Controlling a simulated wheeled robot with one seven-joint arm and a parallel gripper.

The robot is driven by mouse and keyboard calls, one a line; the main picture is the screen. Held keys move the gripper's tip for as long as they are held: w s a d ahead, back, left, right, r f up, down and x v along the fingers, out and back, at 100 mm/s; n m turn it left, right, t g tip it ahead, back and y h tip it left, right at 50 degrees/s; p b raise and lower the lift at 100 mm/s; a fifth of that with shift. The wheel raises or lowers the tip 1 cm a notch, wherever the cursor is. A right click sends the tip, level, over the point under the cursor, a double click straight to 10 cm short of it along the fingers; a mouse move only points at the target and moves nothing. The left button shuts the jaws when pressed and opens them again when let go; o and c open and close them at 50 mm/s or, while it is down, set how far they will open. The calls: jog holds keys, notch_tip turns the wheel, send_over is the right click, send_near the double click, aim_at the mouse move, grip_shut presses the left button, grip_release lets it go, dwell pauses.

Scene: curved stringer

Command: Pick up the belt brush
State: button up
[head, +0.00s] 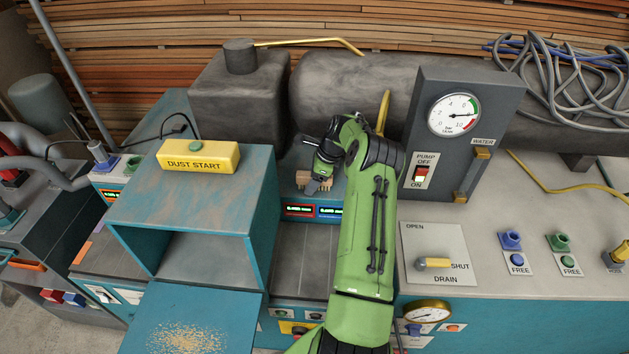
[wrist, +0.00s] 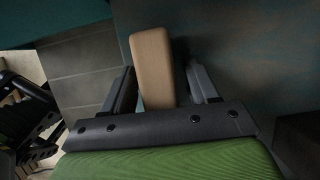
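The belt brush shows in the head view as a small tan wooden block (head: 302,178) beside the dark fingers of my gripper (head: 316,184), above the low teal unit behind the open box. In the wrist view the brush's wooden block (wrist: 152,62) stands between the two fingers of my gripper (wrist: 164,88). The left finger is close to the block, and I cannot tell if they touch. A gap shows between the block and the right finger, so the gripper is open around it. The bristles are not clearly visible.
The teal open-fronted box (head: 193,205) with the yellow dust start button (head: 198,157) stands to the left. The grey pressure gauge panel (head: 450,130) rises to the right. A dark grey tank (head: 345,85) lies behind. Red and blue displays (head: 314,210) sit just below the brush.

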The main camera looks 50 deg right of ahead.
grip_shut()
notch_tip(320, 180, up, 10)
jog(key=shift+r, duration=0.1)
